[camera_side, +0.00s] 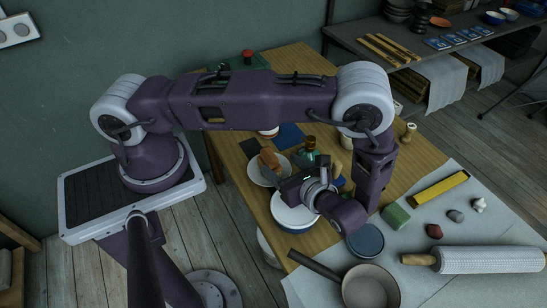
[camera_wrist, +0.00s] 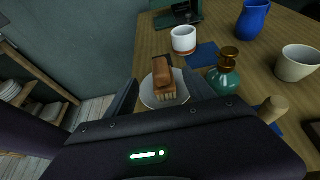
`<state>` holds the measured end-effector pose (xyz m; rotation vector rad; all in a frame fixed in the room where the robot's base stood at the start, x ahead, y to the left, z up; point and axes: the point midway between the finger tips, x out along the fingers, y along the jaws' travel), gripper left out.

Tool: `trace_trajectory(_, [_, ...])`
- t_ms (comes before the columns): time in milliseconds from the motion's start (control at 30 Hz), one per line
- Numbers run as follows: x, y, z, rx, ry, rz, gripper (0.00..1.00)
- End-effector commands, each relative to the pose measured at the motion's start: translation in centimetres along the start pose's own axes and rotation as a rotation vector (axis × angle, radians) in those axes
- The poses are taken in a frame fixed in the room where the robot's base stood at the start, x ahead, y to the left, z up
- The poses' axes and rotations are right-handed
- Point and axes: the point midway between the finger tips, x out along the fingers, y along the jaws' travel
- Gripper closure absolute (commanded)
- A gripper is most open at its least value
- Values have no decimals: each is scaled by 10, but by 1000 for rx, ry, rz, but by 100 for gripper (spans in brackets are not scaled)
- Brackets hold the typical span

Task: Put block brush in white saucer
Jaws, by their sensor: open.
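The block brush (camera_wrist: 164,80), brown with pale bristles, is at the white saucer (camera_wrist: 147,97), within its outline in the wrist view. In the side view the brush (camera_side: 269,158) shows over the back part of the saucer (camera_side: 258,177). It looks tilted, with the bristle end toward me; I cannot tell exactly how it touches the saucer. My gripper (camera_wrist: 162,92) is open, its two dark fingers standing apart to the left and right of the brush. In the side view my gripper (camera_side: 284,181) is at the saucer's right edge, and its fingertips are hard to make out.
A green bottle (camera_wrist: 223,78) with a brown stopper stands close right of the saucer. A white cup (camera_wrist: 184,40), blue vase (camera_wrist: 253,19) and beige cup (camera_wrist: 297,63) stand farther off. A pan (camera_side: 370,288) is in front.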

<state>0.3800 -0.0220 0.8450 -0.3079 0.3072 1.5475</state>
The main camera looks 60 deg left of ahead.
Motion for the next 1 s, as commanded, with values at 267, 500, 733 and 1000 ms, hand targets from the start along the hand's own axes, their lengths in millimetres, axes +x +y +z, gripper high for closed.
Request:
trace_trajectory(267, [-44,-5,68,-257,209,157,37])
trace_trajectory(500, [-91,29,190,-794,628,420,37])
trace_trajectory(733, [-124,91,264,-1334,1039,564,37])
trace_trajectory(1000, [-143,123,280,-1625,1276,585,37])
